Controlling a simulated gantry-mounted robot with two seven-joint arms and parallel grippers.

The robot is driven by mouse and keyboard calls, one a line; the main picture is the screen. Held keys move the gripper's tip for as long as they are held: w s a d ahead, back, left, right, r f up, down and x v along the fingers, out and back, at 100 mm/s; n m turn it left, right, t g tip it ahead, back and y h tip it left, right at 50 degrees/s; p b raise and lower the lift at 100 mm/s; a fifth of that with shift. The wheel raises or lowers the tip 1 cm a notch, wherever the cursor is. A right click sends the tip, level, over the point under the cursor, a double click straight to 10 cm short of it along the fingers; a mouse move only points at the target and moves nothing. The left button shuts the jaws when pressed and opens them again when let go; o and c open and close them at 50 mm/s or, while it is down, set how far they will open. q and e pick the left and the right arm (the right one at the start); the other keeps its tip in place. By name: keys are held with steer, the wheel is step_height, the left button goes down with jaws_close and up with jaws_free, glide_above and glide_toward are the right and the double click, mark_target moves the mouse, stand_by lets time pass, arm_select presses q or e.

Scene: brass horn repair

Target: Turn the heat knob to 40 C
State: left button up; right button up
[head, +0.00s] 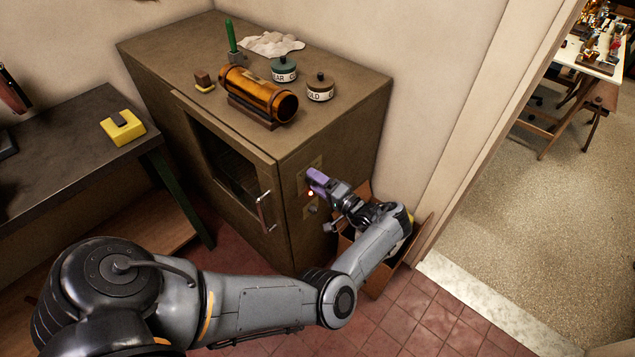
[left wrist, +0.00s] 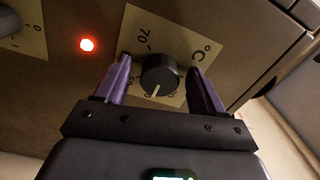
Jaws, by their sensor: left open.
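The heat knob (left wrist: 160,75) is a round black dial with a white pointer line, on a beige plate (left wrist: 185,28) marked "°C" and "70" in the left wrist view. The pointer aims toward the lower edge of the picture; the number beside it is too small to read. My left gripper (left wrist: 160,85) is open, with one purple finger on each side of the knob; I cannot tell whether they touch it. In the head view my left gripper (head: 316,182) is at the side of the brown cabinet (head: 340,135) and hides the knob. My right gripper is out of view.
A lit red lamp (left wrist: 87,44) and another dark knob (left wrist: 8,22) with a 0–1 plate are left of the heat knob. The cabinet door handle (head: 264,212) sticks out nearby. A cardboard box (head: 376,283) stands below my left forearm.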

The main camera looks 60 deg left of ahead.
arm_select(q)
steer(key=shift+d, duration=0.15)
steer(key=b+v, duration=0.3)
steer(key=v, duration=0.7)
steer(key=shift+d+b, duration=0.3)
steer(key=shift+w, duration=0.2)
